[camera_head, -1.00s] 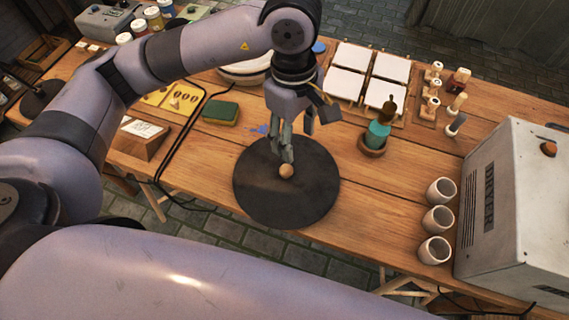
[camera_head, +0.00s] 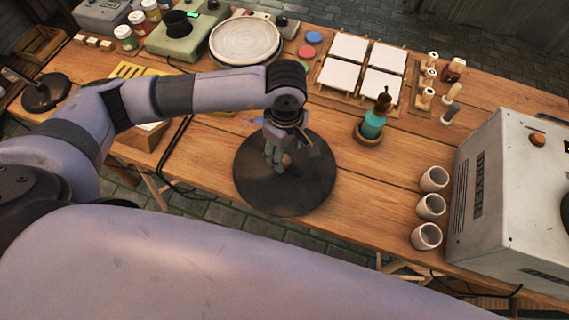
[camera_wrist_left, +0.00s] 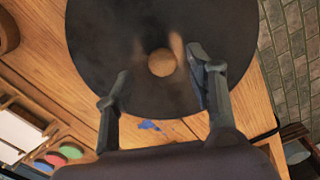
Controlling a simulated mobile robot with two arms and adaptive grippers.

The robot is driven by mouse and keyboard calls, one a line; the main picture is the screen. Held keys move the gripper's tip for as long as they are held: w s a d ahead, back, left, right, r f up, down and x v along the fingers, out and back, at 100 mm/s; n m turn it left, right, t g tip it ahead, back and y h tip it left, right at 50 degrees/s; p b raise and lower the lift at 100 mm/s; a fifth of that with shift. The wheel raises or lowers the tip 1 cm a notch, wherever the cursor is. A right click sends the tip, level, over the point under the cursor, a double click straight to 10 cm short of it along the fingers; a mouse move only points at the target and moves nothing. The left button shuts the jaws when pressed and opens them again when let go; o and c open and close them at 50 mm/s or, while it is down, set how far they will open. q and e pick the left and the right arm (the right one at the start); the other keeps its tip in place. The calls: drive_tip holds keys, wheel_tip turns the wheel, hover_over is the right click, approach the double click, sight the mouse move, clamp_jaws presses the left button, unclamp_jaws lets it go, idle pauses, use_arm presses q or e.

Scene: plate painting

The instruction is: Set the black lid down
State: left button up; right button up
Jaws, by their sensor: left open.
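The black lid (camera_head: 300,195) is a dark round disc with a small round wooden knob. It lies flat on the wooden table near the front edge, and it also fills the upper part of the left wrist view (camera_wrist_left: 110,40). Part of the lid is hidden by the gripper in the head view. My right gripper is not in view.
A teal bottle (camera_head: 374,124) in a wooden bowl and a rack of white tiles (camera_head: 340,76) stand behind the lid. White cups (camera_head: 431,206) and a large metal box (camera_head: 510,190) are at right. A round pale plate (camera_head: 246,42) sits at the back.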

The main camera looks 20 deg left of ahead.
sight(284, 160)
use_arm(q)
wheel_tip(284, 160, down, 4)
drive_tip(key=shift+s+a+f+p, duration=0.1)
drive_tip(key=shift+p, duration=0.4)
drive_tip(key=shift+c, duration=0.2)
clamp_jaws()
